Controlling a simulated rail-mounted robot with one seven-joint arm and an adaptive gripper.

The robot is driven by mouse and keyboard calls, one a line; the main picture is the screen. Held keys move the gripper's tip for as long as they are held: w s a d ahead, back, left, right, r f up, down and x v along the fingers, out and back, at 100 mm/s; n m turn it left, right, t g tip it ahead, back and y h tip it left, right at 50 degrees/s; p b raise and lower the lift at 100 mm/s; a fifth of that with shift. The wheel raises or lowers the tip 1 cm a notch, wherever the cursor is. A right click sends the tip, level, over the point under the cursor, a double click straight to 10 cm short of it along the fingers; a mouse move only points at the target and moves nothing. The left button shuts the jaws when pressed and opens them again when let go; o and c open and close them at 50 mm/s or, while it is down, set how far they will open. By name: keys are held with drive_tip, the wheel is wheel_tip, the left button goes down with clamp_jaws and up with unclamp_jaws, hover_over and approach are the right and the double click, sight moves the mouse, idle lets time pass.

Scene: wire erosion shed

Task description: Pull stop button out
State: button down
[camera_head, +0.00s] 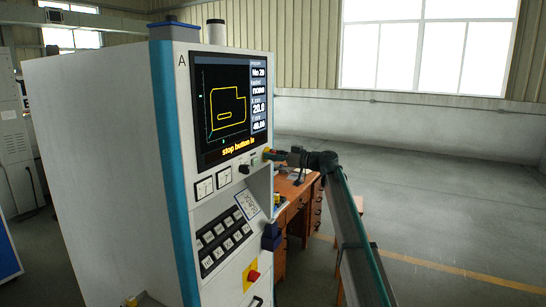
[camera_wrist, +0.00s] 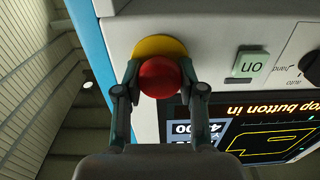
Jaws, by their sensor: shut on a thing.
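The red stop button (camera_wrist: 160,77) sits on a yellow round plate (camera_wrist: 148,47) on the front panel of the light grey cabinet (camera_head: 106,170). My gripper (camera_wrist: 160,84) has one finger on each side of the button and is shut on it. In the head view my gripper (camera_head: 271,155) reaches the cabinet's right edge beside the screen and covers most of the button. The screen (camera_head: 224,106) reads "stop button in".
A green "on" key (camera_wrist: 249,64) and a rotary knob (camera_wrist: 312,66) sit beside the button. Lower on the cabinet are a keypad (camera_head: 225,240) and another red knob on yellow (camera_head: 252,276). A wooden desk (camera_head: 296,208) stands behind. The floor at right is open.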

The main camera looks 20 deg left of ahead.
drive_tip(key=shift+d+f+b, duration=0.1)
drive_tip(key=shift+f+b, duration=0.1)
drive_tip(key=shift+b, duration=0.2)
drive_tip(key=shift+d+f+b, duration=0.1)
drive_tip(key=shift+b, duration=0.4)
drive_tip(key=shift+d+b, duration=0.25)
drive_tip(key=shift+b, duration=0.25)
drive_tip(key=shift+s+d+r, duration=0.1)
drive_tip(key=shift+r, duration=0.15)
drive_tip(key=c, duration=0.9)
unclamp_jaws()
drive_tip(key=shift+d, duration=0.1)
drive_tip(key=shift+c, duration=0.2)
drive_tip(key=shift+o, duration=1.2)
drive_tip(key=shift+d, duration=0.15)
drive_tip(key=shift+a, duration=0.2)
